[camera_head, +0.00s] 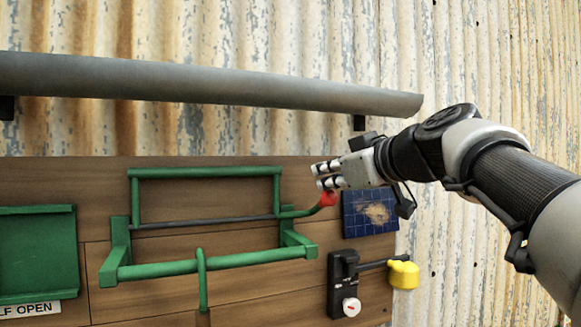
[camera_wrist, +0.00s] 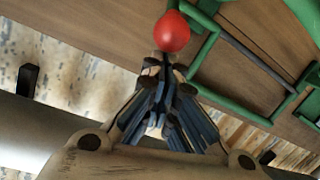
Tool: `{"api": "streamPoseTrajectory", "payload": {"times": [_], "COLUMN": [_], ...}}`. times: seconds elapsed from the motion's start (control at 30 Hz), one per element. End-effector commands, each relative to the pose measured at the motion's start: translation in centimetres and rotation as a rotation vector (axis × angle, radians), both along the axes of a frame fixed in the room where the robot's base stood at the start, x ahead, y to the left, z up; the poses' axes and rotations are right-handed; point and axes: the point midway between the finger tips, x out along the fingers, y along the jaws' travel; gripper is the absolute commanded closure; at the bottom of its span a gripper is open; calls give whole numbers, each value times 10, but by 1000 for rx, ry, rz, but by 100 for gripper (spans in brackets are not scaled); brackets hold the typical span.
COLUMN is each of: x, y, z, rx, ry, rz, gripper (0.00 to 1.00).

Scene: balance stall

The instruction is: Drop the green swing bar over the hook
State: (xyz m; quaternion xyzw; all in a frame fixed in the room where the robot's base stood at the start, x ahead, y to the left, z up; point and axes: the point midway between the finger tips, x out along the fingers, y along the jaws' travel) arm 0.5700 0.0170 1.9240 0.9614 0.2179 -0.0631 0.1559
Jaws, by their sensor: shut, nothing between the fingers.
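The green swing bar (camera_head: 205,172) is a rectangular frame standing up against the wooden board, above a grey rod (camera_head: 190,223). A green lever with a red knob (camera_head: 328,199) sticks out at its lower right. A fixed green bar (camera_head: 160,269) on brackets runs in front and below, with a green upright piece (camera_head: 202,282), perhaps the hook, crossing it near the middle. My gripper (camera_head: 318,176) is shut and empty, just above the knob. In the wrist view the fingertips (camera_wrist: 166,66) are at the knob's (camera_wrist: 172,31) edge; I cannot tell whether they touch.
A grey pipe-like rail (camera_head: 200,82) runs above the board. A blue tiled panel (camera_head: 370,212) and a black switch box (camera_head: 343,280) with a yellow weight (camera_head: 404,274) sit at the right. A green tray (camera_head: 38,250) is at the left.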

Motion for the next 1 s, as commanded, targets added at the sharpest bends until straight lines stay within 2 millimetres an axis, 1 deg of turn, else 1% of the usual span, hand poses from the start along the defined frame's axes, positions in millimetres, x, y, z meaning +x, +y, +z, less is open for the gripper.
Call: {"api": "streamPoseTrajectory", "payload": {"times": [0.4,0.6,1.0], "x": [-1,-3,-6], "y": [0,-1,-2], "z": [-1,-8,-9], "rx": [2,9,22], "ry": [-4,-31,-69], "rz": [0,0,0], "gripper": [100,100,100]}}
